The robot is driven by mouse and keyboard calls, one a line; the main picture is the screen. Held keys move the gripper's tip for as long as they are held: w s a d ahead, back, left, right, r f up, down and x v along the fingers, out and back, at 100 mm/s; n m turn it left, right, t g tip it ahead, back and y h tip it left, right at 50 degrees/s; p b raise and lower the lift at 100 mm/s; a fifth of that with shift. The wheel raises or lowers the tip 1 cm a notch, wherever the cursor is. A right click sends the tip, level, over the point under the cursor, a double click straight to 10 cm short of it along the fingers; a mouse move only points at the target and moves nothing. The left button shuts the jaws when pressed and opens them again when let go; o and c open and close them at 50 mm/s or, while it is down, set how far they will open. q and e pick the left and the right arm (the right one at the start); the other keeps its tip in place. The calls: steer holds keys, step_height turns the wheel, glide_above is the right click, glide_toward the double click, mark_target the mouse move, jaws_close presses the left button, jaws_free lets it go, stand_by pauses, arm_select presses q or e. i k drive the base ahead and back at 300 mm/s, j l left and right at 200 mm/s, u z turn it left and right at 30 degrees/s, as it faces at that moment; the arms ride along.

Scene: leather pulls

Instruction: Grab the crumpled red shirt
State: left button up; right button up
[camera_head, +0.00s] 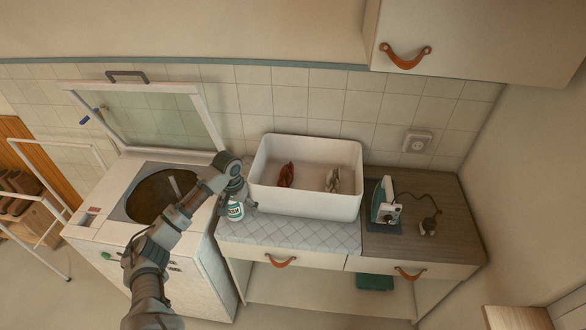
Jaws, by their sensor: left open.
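The crumpled red shirt (286,174) lies inside the white tub (305,202), left of its middle. A crumpled pale grey-beige cloth (333,180) lies to its right in the same tub, apart from it. My left gripper (235,194) is open, just outside the tub's left wall and to the left of the shirt. It overlaps a small bottle with a wash label (236,212) in the picture; I cannot tell whether they touch. My right gripper is not in view.
A top-loading washer (95,222) with its lid (150,118) raised stands left. An iron (385,202) with a cord stands right of the tub on the counter (445,205). A wall cupboard (480,35) hangs above right. A white rack stands far left.

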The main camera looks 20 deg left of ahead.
mark_target(287, 175)
steer(key=i, duration=1.1)
